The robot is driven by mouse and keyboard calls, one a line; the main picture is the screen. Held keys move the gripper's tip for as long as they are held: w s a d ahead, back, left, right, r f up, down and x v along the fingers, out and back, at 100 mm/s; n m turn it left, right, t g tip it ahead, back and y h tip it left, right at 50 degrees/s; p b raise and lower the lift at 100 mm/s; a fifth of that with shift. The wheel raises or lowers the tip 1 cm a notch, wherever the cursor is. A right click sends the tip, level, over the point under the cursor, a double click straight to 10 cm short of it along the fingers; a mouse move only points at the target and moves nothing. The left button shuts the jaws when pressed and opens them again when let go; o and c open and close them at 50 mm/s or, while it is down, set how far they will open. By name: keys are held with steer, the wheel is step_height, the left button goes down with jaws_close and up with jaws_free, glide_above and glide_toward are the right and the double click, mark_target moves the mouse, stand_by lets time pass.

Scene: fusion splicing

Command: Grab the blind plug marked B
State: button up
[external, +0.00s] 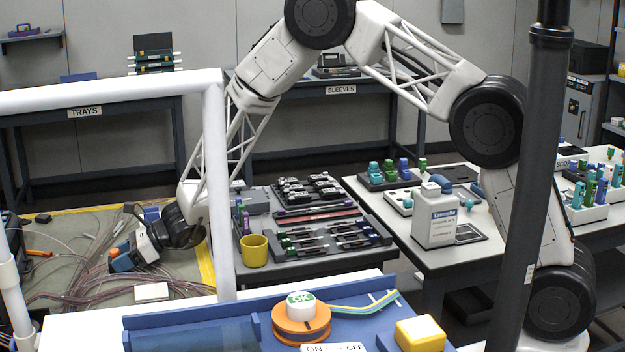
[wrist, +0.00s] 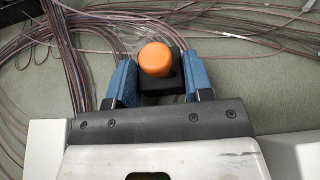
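In the wrist view, an orange round-topped piece on a black block (wrist: 156,62) sits between the two blue fingers of my gripper (wrist: 160,82). The fingers are apart, one on each side of the black block and very close to it. I cannot tell whether they press on it. No letter B is readable on this piece, so I cannot tell if it is the marked blind plug. In the external view my gripper (external: 122,260) is low over the cable-covered mat at the left, with a small orange spot at its fingers.
Loose thin cables (external: 85,285) spread over the green mat around my gripper. A white block (external: 151,292) lies in front of it. A yellow cup (external: 254,250) and trays of small parts (external: 325,240) stand to the right. A white frame post (external: 216,200) crosses the view.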

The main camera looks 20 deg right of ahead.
steer(key=c, duration=0.4)
steer(key=shift+r, duration=0.1)
steer(key=shift+c, duration=0.2)
steer(key=shift+r, duration=1.05)
steer(key=shift+s+d+r, duration=0.25)
steer(key=shift+d+r, duration=0.1)
steer(key=shift+r, duration=0.3)
steer(key=s+d, duration=0.3)
steer(key=d, duration=0.1)
steer(key=s+d+r, duration=0.1)
steer(key=s+d, duration=0.2)
steer(key=d, duration=0.1)
steer(key=s+d, duration=0.3)
steer(key=d, duration=0.1)
steer(key=shift+r, duration=0.2)
